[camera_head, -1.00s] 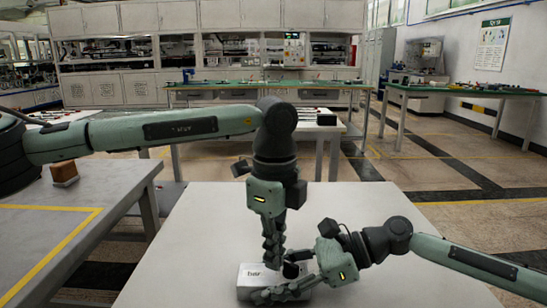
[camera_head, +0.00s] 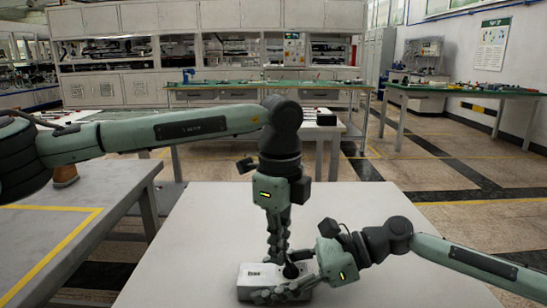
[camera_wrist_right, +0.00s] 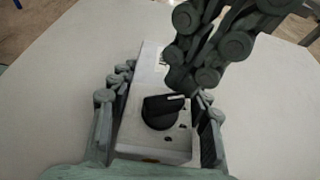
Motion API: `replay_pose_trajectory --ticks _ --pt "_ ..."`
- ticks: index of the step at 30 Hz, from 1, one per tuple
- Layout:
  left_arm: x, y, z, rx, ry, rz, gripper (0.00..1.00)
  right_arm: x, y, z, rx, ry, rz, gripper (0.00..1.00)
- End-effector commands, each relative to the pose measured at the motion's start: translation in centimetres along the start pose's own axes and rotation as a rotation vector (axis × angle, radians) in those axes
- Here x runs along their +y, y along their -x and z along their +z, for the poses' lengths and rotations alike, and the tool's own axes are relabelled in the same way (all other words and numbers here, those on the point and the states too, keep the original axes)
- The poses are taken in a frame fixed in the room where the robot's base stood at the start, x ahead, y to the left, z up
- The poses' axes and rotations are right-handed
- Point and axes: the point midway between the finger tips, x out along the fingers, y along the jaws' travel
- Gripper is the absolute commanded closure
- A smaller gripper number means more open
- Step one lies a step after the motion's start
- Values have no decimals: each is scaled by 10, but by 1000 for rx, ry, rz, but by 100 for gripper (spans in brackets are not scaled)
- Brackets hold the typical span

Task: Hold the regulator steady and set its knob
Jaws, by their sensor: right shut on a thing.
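The regulator (camera_head: 252,276) is a white box lying on the pale table. Its round black knob (camera_wrist_right: 160,112) is on the top face, with a white pointer line toward the right in the right wrist view. My right gripper (camera_head: 282,288) is shut on the regulator, with fingers along both sides of the box in the wrist view. My left gripper (camera_head: 279,256) points down just above the box, beside the knob. Its fingers also show at the upper right of the wrist view (camera_wrist_right: 190,80). They partly cover the box's far end. Their gap is unclear.
The pale table (camera_head: 200,240) is otherwise clear around the regulator. A grey table (camera_head: 60,240) with a yellow line stands at the left, with a brown object (camera_head: 66,174) on it. Green-topped benches (camera_head: 460,90) stand farther back.

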Motion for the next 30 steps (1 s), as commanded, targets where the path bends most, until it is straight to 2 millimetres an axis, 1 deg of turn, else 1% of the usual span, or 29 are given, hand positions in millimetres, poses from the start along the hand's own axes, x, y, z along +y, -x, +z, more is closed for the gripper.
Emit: replay_pose_trajectory --ticks 9,21,30 --pt "-8 0 -3 1 -2 -1 100 1 -1 0 -1 1 4 93" --pt "-9 0 -3 0 -1 0 100 1 -1 0 -1 0 2 93" --pt "-12 0 5 -1 2 0 100 1 0 0 -1 0 2 93"
